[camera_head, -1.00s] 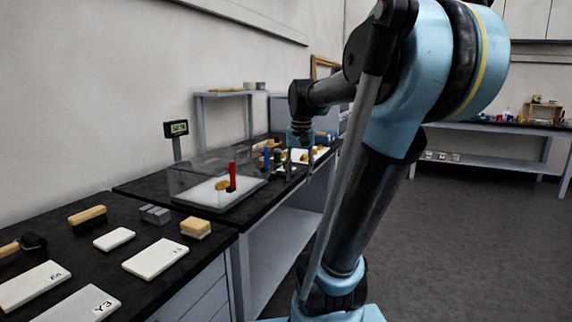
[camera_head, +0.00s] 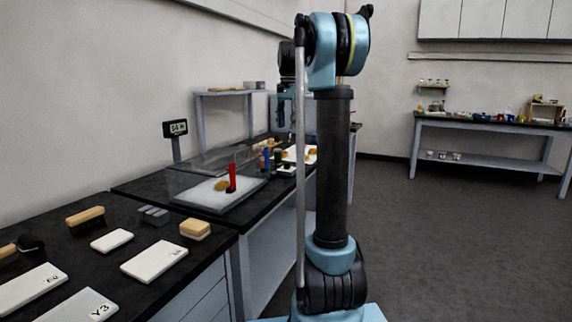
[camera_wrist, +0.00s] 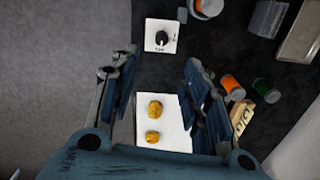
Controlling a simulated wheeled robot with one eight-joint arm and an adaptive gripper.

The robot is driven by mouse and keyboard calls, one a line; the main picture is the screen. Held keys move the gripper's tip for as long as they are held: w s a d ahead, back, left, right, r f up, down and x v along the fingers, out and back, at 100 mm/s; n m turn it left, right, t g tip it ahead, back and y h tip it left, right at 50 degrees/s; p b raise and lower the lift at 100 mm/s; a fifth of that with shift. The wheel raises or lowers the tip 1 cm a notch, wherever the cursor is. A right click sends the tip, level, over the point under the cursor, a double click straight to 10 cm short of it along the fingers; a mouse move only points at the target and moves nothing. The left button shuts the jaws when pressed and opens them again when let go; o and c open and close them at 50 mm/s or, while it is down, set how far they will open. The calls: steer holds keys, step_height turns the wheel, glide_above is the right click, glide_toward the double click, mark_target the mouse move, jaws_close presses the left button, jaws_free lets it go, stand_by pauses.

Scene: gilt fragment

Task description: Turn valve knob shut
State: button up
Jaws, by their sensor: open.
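A black round valve knob (camera_wrist: 162,38) sits on a small white plate (camera_wrist: 150,46) in the wrist view, on the dark bench. The plate has dark lettering around the knob, too small to read surely. My gripper (camera_wrist: 160,68) is open and empty, its two blue fingers spread wide. The knob lies beyond the fingertips, toward the top of the picture, and is not touched. In the head view my gripper is small and partly hidden by my arm, above the far bench.
A white sheet (camera_wrist: 175,120) with two golden fragments lies below my fingers in the wrist view. Orange and green cylinders (camera_wrist: 232,87) and a marked block stand to its right. In the head view a clear case (camera_head: 205,190) with a red cylinder stands on the bench.

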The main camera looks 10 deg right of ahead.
glide_toward(287, 165)
steer(key=f, duration=0.3)
steer(key=w+f, duration=0.1)
steer(key=f, duration=0.1)
steer(key=w+f, duration=0.1)
steer(key=f, duration=0.2)
steer(key=shift+f, duration=0.3)
